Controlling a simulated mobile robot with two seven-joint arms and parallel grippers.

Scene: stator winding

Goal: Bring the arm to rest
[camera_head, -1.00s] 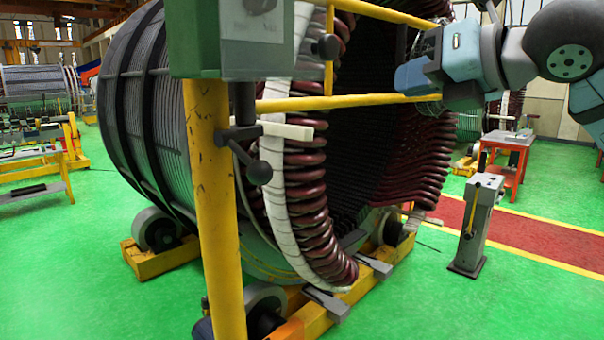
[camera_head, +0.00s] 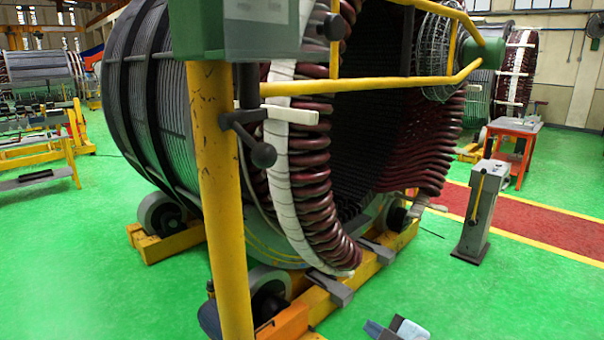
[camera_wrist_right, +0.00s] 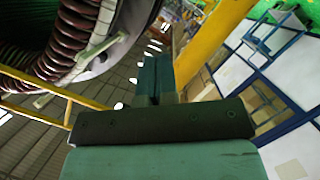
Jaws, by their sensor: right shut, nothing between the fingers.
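My right gripper (camera_head: 378,328) shows only in part at the bottom edge of the head view, low in front of the stator and apart from it. In the right wrist view its fingers (camera_wrist_right: 156,80) are together with nothing between them. The rest of my right arm is out of the head view. My left gripper is in neither view now.
The large stator (camera_head: 150,110) with dark red coils (camera_head: 318,190) rests on a yellow roller base (camera_head: 365,275). A yellow post (camera_head: 215,190) and rail (camera_head: 370,85) stand before it. A grey pedestal (camera_head: 480,210) and red table (camera_head: 515,130) are right. Green floor is clear at lower right.

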